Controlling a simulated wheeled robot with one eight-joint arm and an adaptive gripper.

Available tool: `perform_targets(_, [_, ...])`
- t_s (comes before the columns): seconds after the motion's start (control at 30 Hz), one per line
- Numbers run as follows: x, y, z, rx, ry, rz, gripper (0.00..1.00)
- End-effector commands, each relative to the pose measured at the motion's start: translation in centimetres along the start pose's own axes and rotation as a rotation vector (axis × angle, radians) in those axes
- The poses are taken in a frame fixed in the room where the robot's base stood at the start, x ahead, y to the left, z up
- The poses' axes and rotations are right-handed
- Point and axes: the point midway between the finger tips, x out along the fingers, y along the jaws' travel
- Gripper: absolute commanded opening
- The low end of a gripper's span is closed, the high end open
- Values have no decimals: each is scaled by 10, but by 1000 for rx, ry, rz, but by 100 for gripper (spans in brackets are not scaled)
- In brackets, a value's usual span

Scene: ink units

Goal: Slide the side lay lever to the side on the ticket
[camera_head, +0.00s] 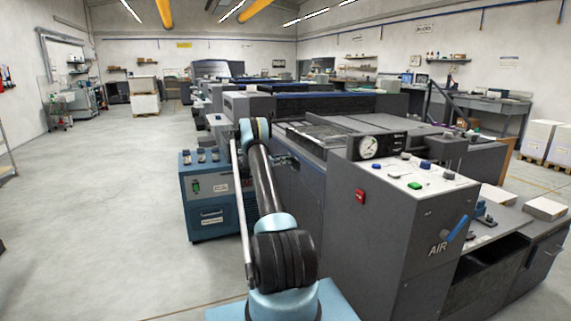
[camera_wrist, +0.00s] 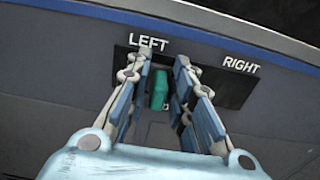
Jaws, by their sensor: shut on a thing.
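The side lay lever, a small green block (camera_wrist: 159,88), shows in the wrist view on a black panel (camera_wrist: 230,88) of the machine side. The panel has a LEFT label (camera_wrist: 148,43) and a RIGHT label (camera_wrist: 241,66). The lever is below the LEFT label, at the left part of the panel. My gripper (camera_wrist: 158,75) has one finger on each side of the lever and is shut on it. In the head view my arm reaches to the machine's near side, and the lever cannot be made out. I cannot make out a ticket.
A blue cabinet (camera_head: 208,217) stands left of my arm. A grey console with a gauge and buttons, marked AIR (camera_head: 385,225), stands close on the right. The long printing press (camera_head: 300,105) runs behind. Open floor (camera_head: 100,200) lies to the left.

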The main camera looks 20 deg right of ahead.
Motion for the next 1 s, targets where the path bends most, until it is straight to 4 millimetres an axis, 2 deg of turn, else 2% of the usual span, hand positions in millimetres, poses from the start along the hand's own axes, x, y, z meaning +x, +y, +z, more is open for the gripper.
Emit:
perform_targets(0.1, [-1,5,1,0,-1,14,0])
perform_targets(0.13, [-1,5,2,0,-1,15,26])
perform_targets(0.17, [-2,6,2,0,-1,15,32])
perform_targets(0.63, [-6,4,1,0,-1,10,32])
perform_targets(0.77, [-22,4,1,0,-1,11,32])
perform_targets(1.0, [-68,4,0,0,-1,13,32])
